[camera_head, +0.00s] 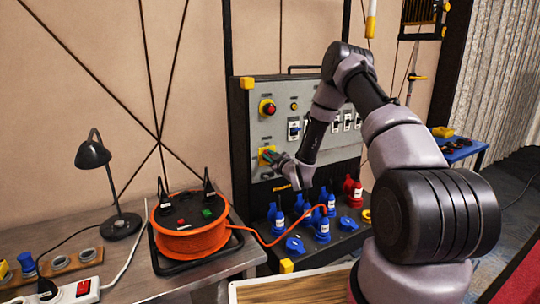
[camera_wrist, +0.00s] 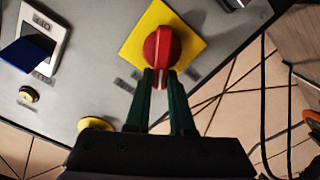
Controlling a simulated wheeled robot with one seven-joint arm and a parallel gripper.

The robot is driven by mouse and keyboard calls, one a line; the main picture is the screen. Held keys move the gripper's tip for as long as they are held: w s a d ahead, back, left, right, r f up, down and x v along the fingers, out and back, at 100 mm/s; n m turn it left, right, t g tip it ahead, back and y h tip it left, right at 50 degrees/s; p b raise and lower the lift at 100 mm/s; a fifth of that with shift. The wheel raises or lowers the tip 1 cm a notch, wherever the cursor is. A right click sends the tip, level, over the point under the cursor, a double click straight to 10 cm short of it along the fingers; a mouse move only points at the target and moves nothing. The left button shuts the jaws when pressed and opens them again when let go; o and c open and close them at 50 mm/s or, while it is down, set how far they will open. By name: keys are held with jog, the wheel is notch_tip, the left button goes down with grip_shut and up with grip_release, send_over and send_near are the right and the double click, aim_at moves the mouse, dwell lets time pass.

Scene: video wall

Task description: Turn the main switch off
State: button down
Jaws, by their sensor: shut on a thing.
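The main switch is a red rotary knob (camera_wrist: 162,45) on a yellow square plate (camera_wrist: 192,47), set in a grey panel (camera_wrist: 92,62). In the head view, its yellow plate (camera_head: 263,160) shows at the panel's lower left, and my fingers partly hide the knob. My gripper (camera_head: 272,155) reaches the switch from the right. In the wrist view, the green fingers of my gripper (camera_wrist: 163,74) are shut on the knob's grip bar, one on each side. The bar lies in line with the fingers. Its position markings are too small to read.
A red button (camera_head: 267,107) sits above the switch. Breakers (camera_head: 294,130) are to its right. Blue sockets (camera_head: 302,216) stand on the ledge below. An orange cable reel (camera_head: 188,232) and a black lamp (camera_head: 120,223) occupy the bench at left.

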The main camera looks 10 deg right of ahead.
jog(key=shift+s+a+f+n, duration=0.1)
jog(key=shift+f+n, duration=0.4)
jog(key=shift+n, duration=1.35)
jog(key=shift+s+f+n, duration=0.1)
jog(key=shift+f+n, duration=0.35)
jog(key=shift+n, duration=1.35)
jog(key=shift+a+f+n, duration=0.1)
jog(key=shift+f+n, duration=0.4)
jog(key=shift+n, duration=1.35)
jog(key=shift+d, duration=0.15)
jog(key=c, duration=0.8)
grip_release()
jog(key=v, duration=1)
jog(key=shift+s+r, duration=0.2)
jog(key=shift+s, duration=0.15)
